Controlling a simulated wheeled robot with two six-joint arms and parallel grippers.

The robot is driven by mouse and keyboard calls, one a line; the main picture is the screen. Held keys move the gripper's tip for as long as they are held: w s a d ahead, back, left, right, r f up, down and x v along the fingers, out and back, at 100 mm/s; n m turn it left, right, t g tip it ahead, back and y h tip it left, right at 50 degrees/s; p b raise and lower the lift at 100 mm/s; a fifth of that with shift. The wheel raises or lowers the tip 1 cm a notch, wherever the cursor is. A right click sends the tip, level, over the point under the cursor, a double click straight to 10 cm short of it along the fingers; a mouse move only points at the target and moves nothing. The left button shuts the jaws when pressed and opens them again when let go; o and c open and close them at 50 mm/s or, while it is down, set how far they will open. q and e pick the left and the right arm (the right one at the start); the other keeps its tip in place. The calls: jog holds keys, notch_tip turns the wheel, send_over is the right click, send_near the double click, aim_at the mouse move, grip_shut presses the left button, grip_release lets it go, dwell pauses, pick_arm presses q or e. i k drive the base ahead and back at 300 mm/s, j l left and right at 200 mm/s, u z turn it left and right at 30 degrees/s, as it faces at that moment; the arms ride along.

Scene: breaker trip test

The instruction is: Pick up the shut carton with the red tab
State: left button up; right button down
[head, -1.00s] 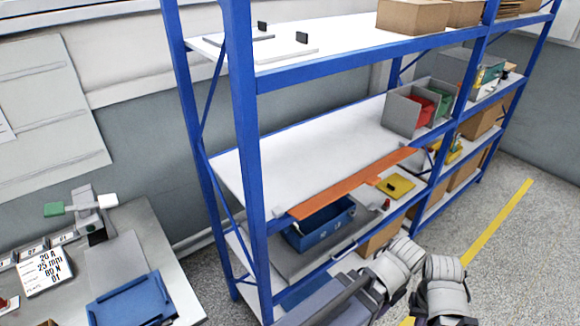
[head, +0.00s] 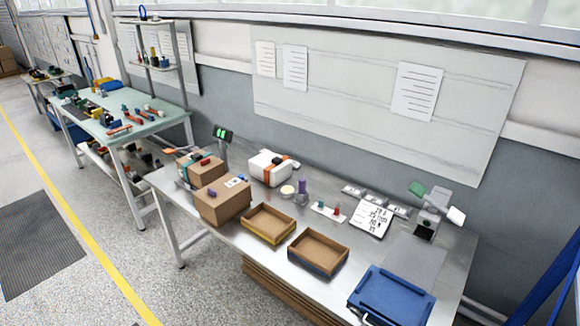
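Two brown cartons stand close together at the left end of the steel workbench. The rear carton (head: 203,172) has a small red piece on its top, which looks like a red tab. Whether the rear carton is fully shut is too small to tell. A further brown part shows behind them at the left, partly hidden. Neither of my grippers is in view.
The steel workbench (head: 285,225) also holds a white box with an orange band (head: 269,167), two open trays (head: 268,223) (head: 318,250), a sign card (head: 372,217) and a blue folder-like tray (head: 392,296). A green-topped table (head: 130,115) stands beyond.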

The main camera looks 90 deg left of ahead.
aim_at(204, 172)
jog(key=u, duration=3.55)
jog(key=i+j+z, duration=0.15)
jog(key=z, duration=0.75)
jog(key=i+j+z, duration=0.1)
jog(key=j+z, duration=0.35)
jog(key=j, duration=0.35)
jog(key=j+z, duration=0.4)
jog(key=j, duration=0.45)
jog(key=j+z, duration=0.1)
jog(key=j, duration=1.4)
jog(key=k, duration=0.1)
